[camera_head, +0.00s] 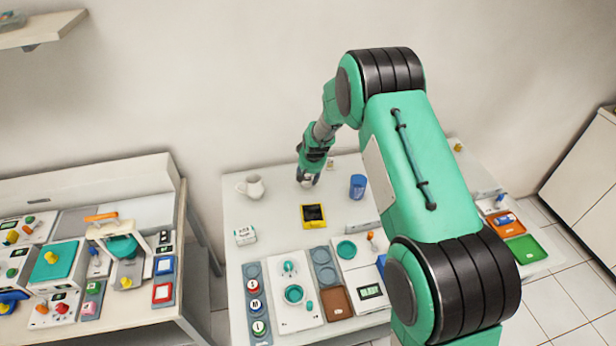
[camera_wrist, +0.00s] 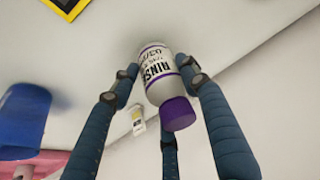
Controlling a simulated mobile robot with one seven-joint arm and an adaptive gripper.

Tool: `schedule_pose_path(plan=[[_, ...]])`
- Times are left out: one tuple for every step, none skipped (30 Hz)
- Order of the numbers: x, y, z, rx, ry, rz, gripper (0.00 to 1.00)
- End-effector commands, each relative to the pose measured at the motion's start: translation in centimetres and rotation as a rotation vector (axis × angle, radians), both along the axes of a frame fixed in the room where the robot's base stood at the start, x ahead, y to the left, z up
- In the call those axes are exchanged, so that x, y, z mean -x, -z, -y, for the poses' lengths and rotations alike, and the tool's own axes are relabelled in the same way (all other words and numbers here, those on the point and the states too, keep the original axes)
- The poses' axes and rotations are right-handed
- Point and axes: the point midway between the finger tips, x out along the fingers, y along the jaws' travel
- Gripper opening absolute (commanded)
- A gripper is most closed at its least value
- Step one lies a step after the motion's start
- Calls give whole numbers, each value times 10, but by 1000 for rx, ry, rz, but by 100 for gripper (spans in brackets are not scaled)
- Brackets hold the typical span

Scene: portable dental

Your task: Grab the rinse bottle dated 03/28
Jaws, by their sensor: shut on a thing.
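The rinse bottle (camera_wrist: 158,78) is white with purple bands and a purple cap, and its label reads RINSE. A smaller line of characters on the label is too blurred to read with certainty. My gripper (camera_wrist: 157,74) is shut on the bottle's body, with fingers on both sides and a third finger below in the wrist view. In the head view my gripper (camera_head: 308,176) is at the back of the white table, pointing down. The bottle shows there only as a small pale patch (camera_head: 306,184), mostly hidden by the fingers.
A blue cup (camera_head: 357,186) stands right of my gripper, and a white pitcher (camera_head: 251,186) stands left. A yellow-framed black device (camera_head: 313,215) lies in front. The wall is close behind.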

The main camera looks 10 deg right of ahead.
Motion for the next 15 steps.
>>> schedule_pose_path(plan=[[-1, -3, 0, 0, 0, 2, 13], [-1, -4, 0, 0, 0, 2, 13], [-1, -7, 0, 0, 0, 2, 13], [-1, -9, 0, 0, 0, 2, 13], [-1, -11, 0, 0, 0, 2, 13], [-1, -15, 0, 0, 0, 3, 13], [-1, -18, 0, 0, 0, 3, 13], [-1, -22, 0, 0, 0, 3, 13], [-1, -27, 0, 0, 0, 3, 13], [-1, -31, 0, 0, 0, 4, 13], [-2, -36, 0, 0, 1, 4, 13], [2, -39, 0, 0, 1, 2, 13], [7, -37, 0, 0, 1, 1, 13], [12, -37, 0, 0, 0, 0, 13], [18, -38, 0, 0, 0, -1, 13]])
